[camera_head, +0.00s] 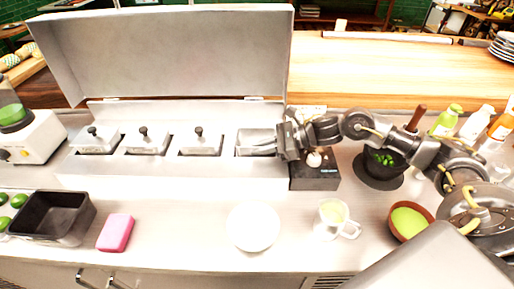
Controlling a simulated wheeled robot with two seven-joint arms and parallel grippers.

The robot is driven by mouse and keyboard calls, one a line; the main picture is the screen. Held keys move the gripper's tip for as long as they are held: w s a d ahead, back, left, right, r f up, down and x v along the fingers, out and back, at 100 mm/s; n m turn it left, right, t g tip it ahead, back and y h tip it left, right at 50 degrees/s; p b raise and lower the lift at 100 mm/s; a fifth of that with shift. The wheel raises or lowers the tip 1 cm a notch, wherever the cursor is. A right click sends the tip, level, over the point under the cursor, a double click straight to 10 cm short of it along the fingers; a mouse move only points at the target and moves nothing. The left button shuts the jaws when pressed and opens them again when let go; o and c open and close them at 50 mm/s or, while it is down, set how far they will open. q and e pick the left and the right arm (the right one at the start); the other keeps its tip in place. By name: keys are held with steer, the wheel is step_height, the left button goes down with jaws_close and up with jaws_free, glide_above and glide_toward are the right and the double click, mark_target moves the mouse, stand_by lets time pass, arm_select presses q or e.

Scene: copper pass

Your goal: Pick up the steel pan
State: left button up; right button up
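The steel pan (256,136) appears to be the grey metal insert without a knob in the rightmost slot of the white counter unit (180,180). My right gripper (270,146) reaches in from the right, with its fingers over the right side of this pan. The fingers look small and partly hidden, so whether they are apart or closed on the rim is unclear. The pan appears seated in its slot. My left gripper is not in view.
Several knobbed lids (146,142) cover the other slots, with the unit's big lid (170,50) raised behind. A black box (320,178) stands beside my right gripper. A dark tray (52,216), pink sponge (115,232), white plate (253,228) and glass mug (333,216) line the front.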

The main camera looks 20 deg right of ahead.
jaws_close()
steer(key=shift+r, duration=0.15)
steer(key=shift+r+b, duration=0.25)
steer(key=shift+b, duration=0.15)
step_height(320, 180, up, 2)
steer(key=shift+r+b, duration=0.1)
steer(key=shift+b, duration=0.7)
steer(key=s+a+r+b, duration=0.2)
steer(key=s+a+r, duration=0.2)
steer(key=a+r, duration=0.6)
steer(key=a, duration=0.3)
steer(key=shift+a+b, duration=0.15)
steer(key=shift+b, duration=0.2)
